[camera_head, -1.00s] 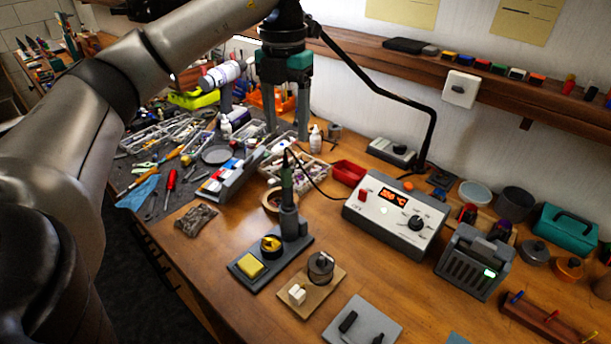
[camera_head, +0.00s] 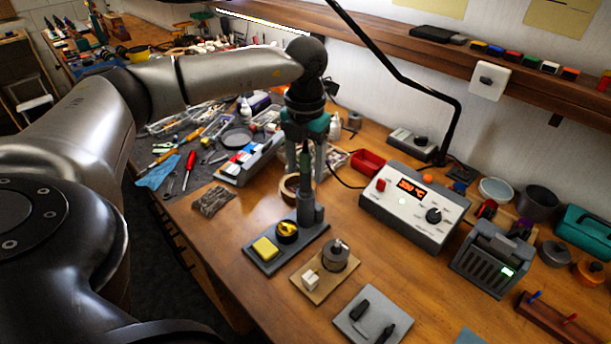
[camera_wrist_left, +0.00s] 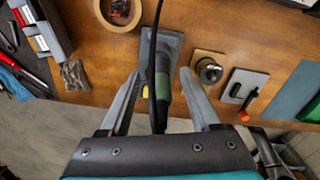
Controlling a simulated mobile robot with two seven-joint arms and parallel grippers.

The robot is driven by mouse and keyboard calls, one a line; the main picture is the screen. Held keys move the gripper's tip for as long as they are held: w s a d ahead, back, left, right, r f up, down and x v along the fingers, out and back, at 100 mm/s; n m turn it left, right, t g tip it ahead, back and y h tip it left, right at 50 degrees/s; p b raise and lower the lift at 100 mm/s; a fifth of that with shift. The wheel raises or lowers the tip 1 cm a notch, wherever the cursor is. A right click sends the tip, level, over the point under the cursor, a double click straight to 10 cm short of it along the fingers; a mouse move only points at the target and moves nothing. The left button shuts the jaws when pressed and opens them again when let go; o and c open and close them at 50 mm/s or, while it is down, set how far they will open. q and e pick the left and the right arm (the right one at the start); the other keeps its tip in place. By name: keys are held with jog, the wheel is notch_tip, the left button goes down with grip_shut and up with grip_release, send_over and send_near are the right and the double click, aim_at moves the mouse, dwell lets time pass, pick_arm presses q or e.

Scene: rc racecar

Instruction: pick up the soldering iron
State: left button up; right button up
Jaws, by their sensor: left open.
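The soldering iron (camera_head: 304,160) has a green handle and stands upright in its holder on a grey stand base (camera_head: 262,264). My left gripper (camera_head: 306,177) points down over it, open, with one finger on each side of the handle in the head view. In the left wrist view, the green handle (camera_wrist_left: 162,88) and its dark cord show between the spread fingers (camera_wrist_left: 160,74). I cannot tell whether either finger touches it. The iron's tip is hidden in the holder. My right gripper is not in view.
A yellow sponge (camera_head: 265,247) and a yellow tip cleaner (camera_head: 287,230) sit on the stand base. The soldering station (camera_head: 405,212) is to the right, a tape roll (camera_head: 291,186) just behind. A solder spool (camera_head: 336,254) stands in front. Bare wood lies front left.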

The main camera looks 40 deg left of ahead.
pick_arm(q)
jog(key=shift+f, duration=0.95)
grip_shut()
